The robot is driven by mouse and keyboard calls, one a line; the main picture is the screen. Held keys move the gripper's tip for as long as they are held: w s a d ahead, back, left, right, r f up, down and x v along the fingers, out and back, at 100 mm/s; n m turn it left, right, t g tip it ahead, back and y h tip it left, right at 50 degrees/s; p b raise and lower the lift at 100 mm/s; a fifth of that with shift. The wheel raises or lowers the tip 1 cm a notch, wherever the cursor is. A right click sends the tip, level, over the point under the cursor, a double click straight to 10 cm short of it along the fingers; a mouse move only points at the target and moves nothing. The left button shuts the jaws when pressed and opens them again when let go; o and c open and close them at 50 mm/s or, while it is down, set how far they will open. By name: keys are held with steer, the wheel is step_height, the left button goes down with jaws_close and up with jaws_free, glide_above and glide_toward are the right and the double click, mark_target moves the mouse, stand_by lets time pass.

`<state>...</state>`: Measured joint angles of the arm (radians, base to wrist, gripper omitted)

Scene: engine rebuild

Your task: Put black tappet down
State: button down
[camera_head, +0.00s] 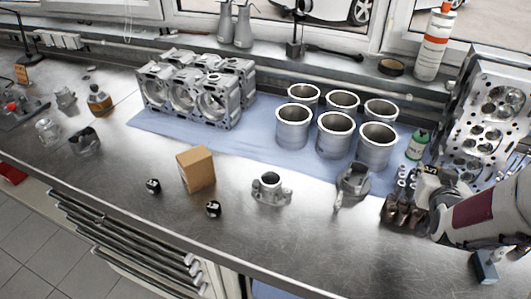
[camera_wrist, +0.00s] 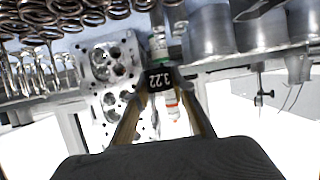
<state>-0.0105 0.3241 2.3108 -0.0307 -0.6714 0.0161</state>
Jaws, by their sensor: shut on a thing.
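My gripper (camera_wrist: 162,92) is shut on a small black tappet (camera_wrist: 160,77) in the wrist view. The tappet has a white "3.22" marking and sits between the two fingertips. In the head view my gripper is at the right end of the bench, above and beside the dark spring holder (camera_head: 402,212); the tappet is hard to make out there. Two other small black cylinders with white marks stand on the bench, one left of the cardboard box (camera_head: 153,186) and one in front of it (camera_head: 213,209).
A cardboard box (camera_head: 196,169) stands mid-bench. Metal cylinder liners (camera_head: 335,137) and an engine block (camera_head: 200,92) stand on a blue cloth (camera_head: 260,143). A cylinder head (camera_head: 490,115) and a green bottle (camera_head: 417,144) are at right. The front middle of the bench is mostly clear.

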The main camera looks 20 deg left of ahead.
steer(key=w+a+r+n+g+y, duration=0.1)
steer(key=w+a+r+n+y, duration=0.2)
steer(key=a, duration=0.7)
steer(key=w+a+r+n+g+y, duration=0.2)
steer(key=w+a+r+n+y, duration=0.15)
steer(key=a, duration=0.55)
steer(key=w+a+r+n+g+y, duration=0.1)
steer(key=w+a+r+n+y, duration=0.2)
steer(key=a, duration=0.7)
steer(key=s+a+f+n+g+y, duration=0.1)
steer(key=s+a+n+g, duration=0.15)
steer(key=a, duration=0.45)
steer(key=s+a+f+n+g+y, duration=0.1)
steer(key=a+n+g+y, duration=0.15)
steer(key=a, duration=0.35)
steer(key=s+a+f+n+g, duration=0.5)
steer(key=s+a+f+g, duration=0.1)
steer(key=a, duration=0.4)
steer(key=shift+s+f+g, duration=0.3)
steer(key=shift+s+f, duration=0.45)
steer(key=shift+s, duration=0.35)
steer(key=shift+d, duration=0.1)
steer(key=shift+f, duration=3.15)
steer(key=shift+f, duration=1.85)
